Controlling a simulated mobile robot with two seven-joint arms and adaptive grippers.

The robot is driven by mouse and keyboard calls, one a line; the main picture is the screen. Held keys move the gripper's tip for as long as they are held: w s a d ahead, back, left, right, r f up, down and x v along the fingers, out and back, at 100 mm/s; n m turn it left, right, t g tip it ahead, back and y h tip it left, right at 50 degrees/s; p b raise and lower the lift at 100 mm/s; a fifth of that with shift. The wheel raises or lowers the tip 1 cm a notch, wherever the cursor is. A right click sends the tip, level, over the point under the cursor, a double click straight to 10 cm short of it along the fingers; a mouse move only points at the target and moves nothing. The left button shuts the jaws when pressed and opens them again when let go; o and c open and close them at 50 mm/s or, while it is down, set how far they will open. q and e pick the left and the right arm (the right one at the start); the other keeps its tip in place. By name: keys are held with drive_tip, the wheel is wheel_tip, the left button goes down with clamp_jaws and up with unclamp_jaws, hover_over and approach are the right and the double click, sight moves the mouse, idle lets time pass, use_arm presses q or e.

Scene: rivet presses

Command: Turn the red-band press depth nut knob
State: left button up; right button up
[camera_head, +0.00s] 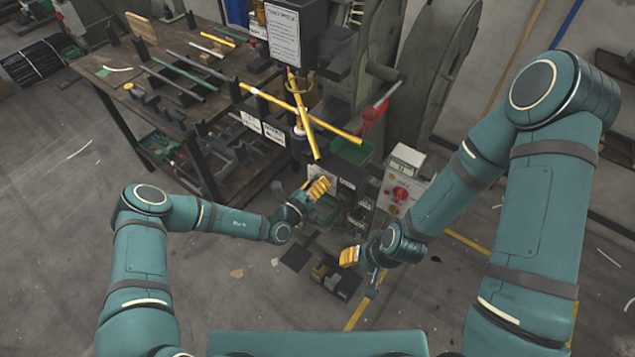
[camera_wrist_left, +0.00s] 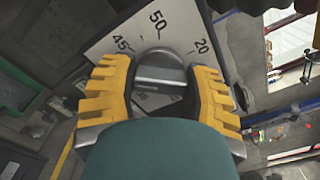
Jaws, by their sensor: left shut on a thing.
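My left gripper (camera_head: 319,186) reaches the front of the press below the yellow cross handle (camera_head: 302,112). In the left wrist view its yellow fingers (camera_wrist_left: 160,85) sit on both sides of a round grey knob (camera_wrist_left: 160,68) with a raised bar across its face, and are shut on it. I cannot make out a red band. My right gripper (camera_head: 350,256) hangs to the right of and below the left one, apart from the press; its finger opening is unclear.
A workbench (camera_head: 130,85) with rods and bars stands at the left. A grey control box (camera_head: 402,175) with a red knob stands right of the press. A green tray (camera_head: 352,151) is above the left gripper. A dark tray (camera_head: 337,280) lies on the floor. Floor at lower left is mostly clear.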

use_arm(q)
drive_tip(key=n, duration=0.4)
drive_tip(key=shift+n, duration=2.3)
drive_tip(key=o, duration=1.2)
drive_tip(key=v, duration=1.2)
